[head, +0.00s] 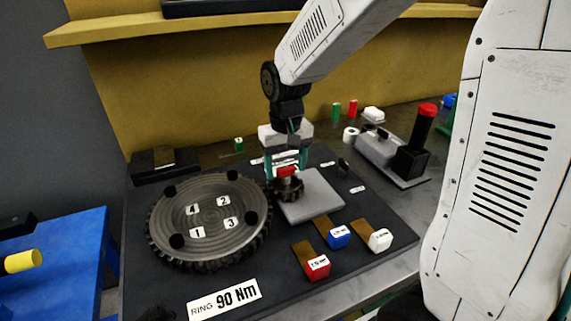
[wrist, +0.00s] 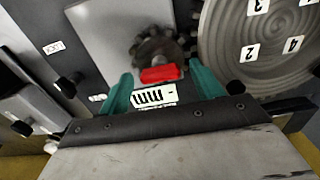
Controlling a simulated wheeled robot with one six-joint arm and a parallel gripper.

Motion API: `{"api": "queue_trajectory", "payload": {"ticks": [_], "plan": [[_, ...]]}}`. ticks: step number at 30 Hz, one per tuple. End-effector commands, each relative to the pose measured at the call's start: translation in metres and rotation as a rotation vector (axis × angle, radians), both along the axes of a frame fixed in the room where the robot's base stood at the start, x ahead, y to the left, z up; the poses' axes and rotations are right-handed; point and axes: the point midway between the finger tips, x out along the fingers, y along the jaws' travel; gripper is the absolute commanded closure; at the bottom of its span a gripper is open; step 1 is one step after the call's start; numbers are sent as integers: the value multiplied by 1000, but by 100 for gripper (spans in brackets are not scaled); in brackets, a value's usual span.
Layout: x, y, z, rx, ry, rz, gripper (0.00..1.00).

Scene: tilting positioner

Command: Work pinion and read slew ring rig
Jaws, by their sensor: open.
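A large dark toothed slew ring (head: 208,252) lies flat on a black board, with number tags 1 to 4 and several black knobs on its face. It also shows at the right of the wrist view (wrist: 228,50). A small dark pinion (head: 290,190) sits at its right edge beside a pale square plate (head: 315,198). A red piece (head: 286,171) is on top of the pinion, seen also in the wrist view (wrist: 160,74). My gripper (head: 286,168) is open, its teal fingers on either side of the red piece. I cannot tell whether they touch it.
A "RING 90 Nm" label (head: 224,297) lies at the front of the board. Red (head: 318,268), blue (head: 339,237) and white (head: 380,240) tagged blocks stand at front right. A grey fixture with a red-topped black post (head: 420,140) stands at back right. A blue table (head: 75,260) is at left.

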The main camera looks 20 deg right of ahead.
Motion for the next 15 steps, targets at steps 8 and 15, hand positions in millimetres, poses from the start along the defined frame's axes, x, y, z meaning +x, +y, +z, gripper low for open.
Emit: {"api": "queue_trajectory", "payload": {"ticks": [8, 15], "plan": [[0, 0, 0, 0, 0, 0, 62], [0, 0, 0, 0, 0, -18, 79]]}}
